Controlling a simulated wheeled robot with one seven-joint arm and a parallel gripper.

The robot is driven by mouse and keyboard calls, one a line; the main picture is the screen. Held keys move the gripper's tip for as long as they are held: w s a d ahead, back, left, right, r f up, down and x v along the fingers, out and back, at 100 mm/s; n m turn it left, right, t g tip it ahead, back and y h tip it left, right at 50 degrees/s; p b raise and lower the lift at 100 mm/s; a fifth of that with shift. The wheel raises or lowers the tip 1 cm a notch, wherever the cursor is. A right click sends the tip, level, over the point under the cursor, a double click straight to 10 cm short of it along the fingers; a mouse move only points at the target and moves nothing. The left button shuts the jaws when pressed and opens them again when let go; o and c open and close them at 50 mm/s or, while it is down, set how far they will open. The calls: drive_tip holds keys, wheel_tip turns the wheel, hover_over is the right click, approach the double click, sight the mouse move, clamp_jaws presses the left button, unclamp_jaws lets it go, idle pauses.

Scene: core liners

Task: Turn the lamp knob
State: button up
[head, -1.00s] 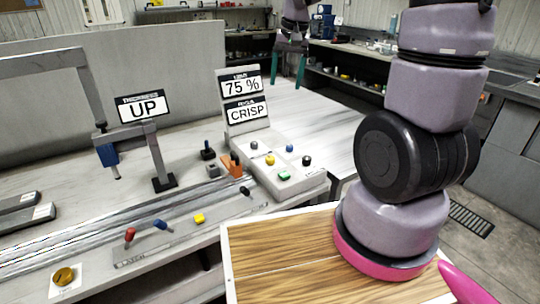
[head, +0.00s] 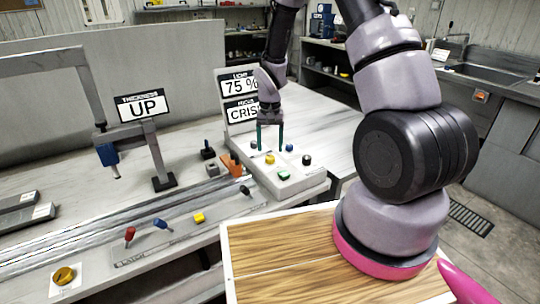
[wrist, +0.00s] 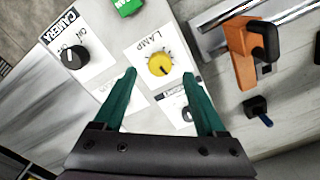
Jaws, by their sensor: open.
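The lamp knob is a yellow dial on a plate labelled LAMP. It shows in the wrist view (wrist: 160,65) and on the pale control box in the head view (head: 269,159). My gripper (head: 270,150) points down just above the box, its two teal fingers open and empty. In the wrist view the fingertips of my gripper (wrist: 160,74) appear on either side of the knob, with gaps on both sides. I see no contact; the remaining height is hard to tell.
Near the knob are a black CAMERA knob (wrist: 71,55), a green button (head: 283,176), a blue knob (head: 289,147) and another black knob (head: 254,144). An orange clamp (wrist: 247,55) stands beside the box. A sign panel (head: 240,126) rises behind it.

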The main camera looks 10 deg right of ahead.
sight(270, 156)
drive_tip(key=shift+f, duration=2.15)
clamp_jaws()
drive_tip(key=shift+n, duration=0.7)
unclamp_jaws()
drive_tip(key=shift+r, duration=0.1)
wheel_tip(270, 156, up, 11)
drive_tip(key=shift+f, duration=0.2)
